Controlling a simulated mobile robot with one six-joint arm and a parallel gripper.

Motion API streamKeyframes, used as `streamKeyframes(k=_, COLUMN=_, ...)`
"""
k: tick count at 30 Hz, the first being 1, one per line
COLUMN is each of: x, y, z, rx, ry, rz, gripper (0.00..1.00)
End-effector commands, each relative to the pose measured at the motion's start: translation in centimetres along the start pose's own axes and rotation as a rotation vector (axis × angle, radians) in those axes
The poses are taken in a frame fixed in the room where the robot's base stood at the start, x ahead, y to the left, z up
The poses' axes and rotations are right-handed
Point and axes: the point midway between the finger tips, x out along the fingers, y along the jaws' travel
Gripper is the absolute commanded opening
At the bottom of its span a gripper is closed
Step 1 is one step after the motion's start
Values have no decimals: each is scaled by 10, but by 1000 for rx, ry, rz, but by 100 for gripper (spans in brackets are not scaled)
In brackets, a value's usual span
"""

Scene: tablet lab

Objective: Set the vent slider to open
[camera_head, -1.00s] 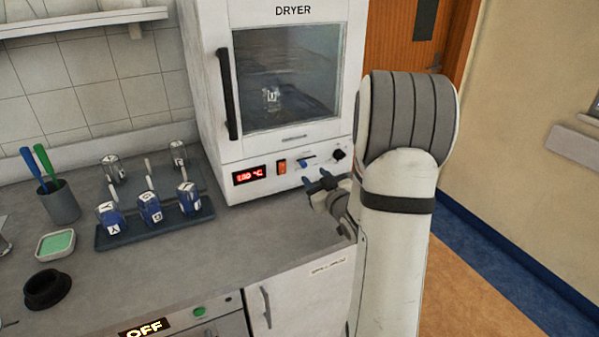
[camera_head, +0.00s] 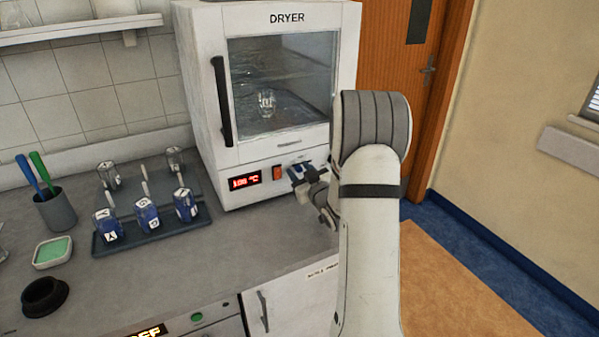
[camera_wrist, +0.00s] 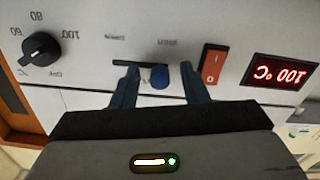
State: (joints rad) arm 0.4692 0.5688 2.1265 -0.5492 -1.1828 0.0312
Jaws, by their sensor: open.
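The vent slider is a blue knob (camera_wrist: 160,77) in a dark horizontal slot (camera_wrist: 138,63) on the dryer's (camera_head: 215,192) front panel. In the wrist view, which shows the panel upside down, the knob is near the right end of the slot. Contact with the panel cannot be told. In the head view my gripper (camera_head: 300,170) is at the dryer panel and hides the slider.
Beside the slider are an orange rocker switch (camera_wrist: 212,64) and a red display (camera_wrist: 280,72); a black dial (camera_wrist: 40,48) is on the other side. A rack (camera_head: 118,244) of blue-filled vials stands left of the dryer. The dryer door (camera_head: 280,85) is closed.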

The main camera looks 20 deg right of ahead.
Motion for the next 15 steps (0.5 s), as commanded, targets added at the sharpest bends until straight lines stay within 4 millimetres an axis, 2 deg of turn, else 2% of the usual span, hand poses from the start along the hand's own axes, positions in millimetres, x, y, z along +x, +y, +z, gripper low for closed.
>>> streamKeyframes(k=2, x=0, y=0, z=0, rx=0, ry=0, rz=0, gripper=39)
streamKeyframes(k=15, x=-1, y=1, z=0, rx=0, ry=0, rz=1, gripper=3)
